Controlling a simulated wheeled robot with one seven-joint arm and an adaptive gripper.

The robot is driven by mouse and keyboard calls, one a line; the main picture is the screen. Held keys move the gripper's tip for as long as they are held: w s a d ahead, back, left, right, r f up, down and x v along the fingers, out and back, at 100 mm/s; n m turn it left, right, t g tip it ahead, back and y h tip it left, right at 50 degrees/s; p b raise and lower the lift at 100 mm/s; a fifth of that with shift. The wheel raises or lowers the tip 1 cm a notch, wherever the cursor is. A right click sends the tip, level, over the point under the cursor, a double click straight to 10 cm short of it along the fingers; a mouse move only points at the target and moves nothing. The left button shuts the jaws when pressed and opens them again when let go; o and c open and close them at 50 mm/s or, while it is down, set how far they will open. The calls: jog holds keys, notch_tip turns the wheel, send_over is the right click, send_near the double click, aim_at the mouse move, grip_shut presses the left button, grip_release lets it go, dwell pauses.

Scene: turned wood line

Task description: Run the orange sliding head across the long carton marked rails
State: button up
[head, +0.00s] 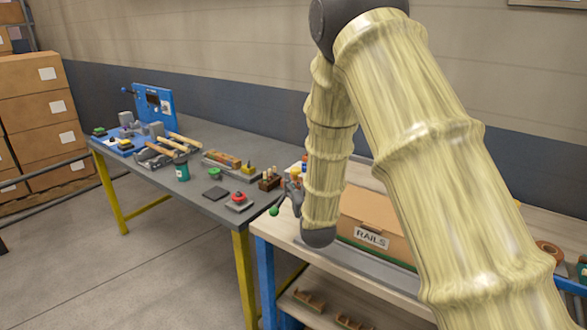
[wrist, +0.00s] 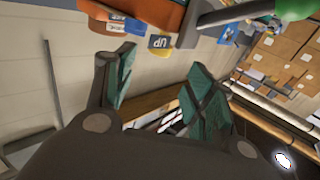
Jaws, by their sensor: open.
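The long brown carton marked RAILS (head: 372,239) lies on a grey strip on the pale bench, partly hidden behind my arm. My gripper (head: 291,196) is beside the carton's left end in the head view, small and partly hidden by my arm. In the wrist view my gripper (wrist: 160,64) has its two teal-padded fingers apart, with nothing between them. An orange part (wrist: 158,10), perhaps the sliding head, shows at the top edge there, beyond the fingertips. A grey bar and a green knob (wrist: 295,8) are to its right. A green knob (head: 273,211) also shows left of my gripper.
A grey table (head: 218,150) with tools, hammers and small blocks stands left of the bench. Brown rolls (head: 550,250) lie at the bench's right. Small wooden parts sit on the lower shelf (head: 335,310). Stacked cartons (head: 35,90) are at far left. The floor at left is clear.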

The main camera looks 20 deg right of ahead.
aim_at(297, 172)
jog(key=w+p, duration=0.1)
jog(key=w, duration=0.2)
jog(key=w+d+p, duration=0.1)
jog(key=w, duration=0.2)
jog(key=w+p, duration=0.1)
jog(key=w, duration=0.2)
jog(key=shift+w+d, duration=0.15)
jog(key=shift+d, duration=0.05)
grip_shut()
